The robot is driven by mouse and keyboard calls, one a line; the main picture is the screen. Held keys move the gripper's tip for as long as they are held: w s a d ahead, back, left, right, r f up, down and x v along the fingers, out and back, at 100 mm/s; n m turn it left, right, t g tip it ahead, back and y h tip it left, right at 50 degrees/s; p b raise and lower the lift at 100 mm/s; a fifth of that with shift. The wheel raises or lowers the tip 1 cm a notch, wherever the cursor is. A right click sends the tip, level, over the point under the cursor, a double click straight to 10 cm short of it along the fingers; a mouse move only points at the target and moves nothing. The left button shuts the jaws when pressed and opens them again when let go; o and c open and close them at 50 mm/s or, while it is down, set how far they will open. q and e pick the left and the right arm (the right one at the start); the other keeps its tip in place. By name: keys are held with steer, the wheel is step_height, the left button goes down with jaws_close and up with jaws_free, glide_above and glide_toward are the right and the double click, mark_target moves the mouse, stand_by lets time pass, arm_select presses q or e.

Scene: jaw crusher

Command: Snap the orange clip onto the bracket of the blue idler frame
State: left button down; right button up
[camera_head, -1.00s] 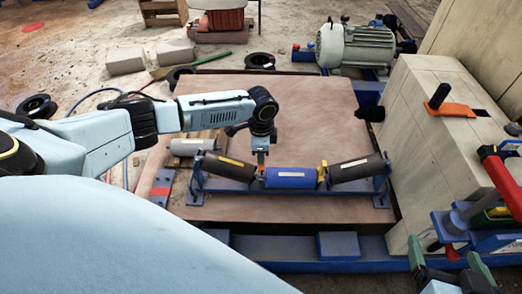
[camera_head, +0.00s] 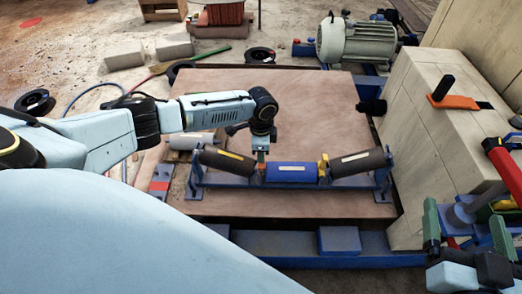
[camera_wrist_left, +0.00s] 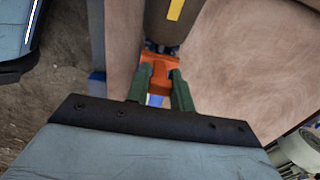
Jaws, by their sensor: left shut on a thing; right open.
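The blue idler frame (camera_head: 222,182) stands on the brown plate and carries a blue middle roller (camera_head: 291,173) between two dark rollers. My left gripper (camera_head: 261,154) reaches down at the gap between the left dark roller and the blue roller. In the left wrist view its green fingers (camera_wrist_left: 157,88) are shut on the orange clip (camera_wrist_left: 158,66), which lies close to a dark roller's end. The bracket is mostly hidden behind clip and fingers, so I cannot tell whether the clip is seated on it. My right gripper (camera_head: 464,215) is open and empty at lower right.
A yellow-orange piece (camera_head: 323,166) sits between the blue and right dark rollers. A pale block structure (camera_head: 430,140) with a red-handled tool (camera_head: 505,170) stands on the right. A motor (camera_head: 355,43) is at the back. The plate behind the frame is clear.

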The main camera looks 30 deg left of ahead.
arm_select(q)
steer(key=shift+p, duration=1)
stand_by(1.4)
steer(key=shift+f+b, duration=0.8)
steer(key=shift+f, duration=0.6)
steer(key=shift+r, duration=0.15)
steer(key=shift+r+p, duration=0.95)
steer(key=shift+p, duration=0.3)
steer(key=shift+p, duration=0.6)
stand_by(1.0)
steer(key=shift+f+b, duration=0.85)
steer(key=shift+f, duration=0.25)
